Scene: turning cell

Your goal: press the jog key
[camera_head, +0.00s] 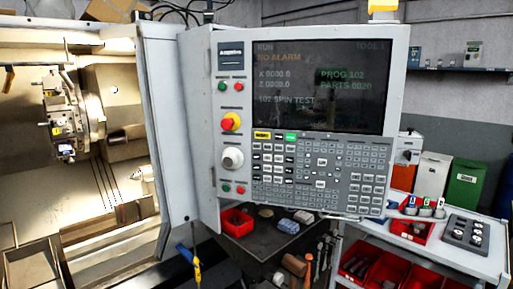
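The machine's control panel (304,122) faces me in the middle of the head view. Its dark screen (330,88) reads RUN, NO ALARM, PROG 102, PARTS 0020 and 102 SPIN TEST. Below the screen is a keypad (335,172) of grey, white and black keys. Its top left row has a yellow key (262,135) and a green key (291,137). The key labels are too small to read, so I cannot tell which one is the jog key. Neither of my grippers shows, and nothing covers the keypad.
Left of the keypad are a red emergency button (231,121) on yellow, a white knob (232,158) and small green and red buttons. The lathe's open chamber (70,140) is at left. Below stand a dark bench with a red bin (237,222) and a cart at right.

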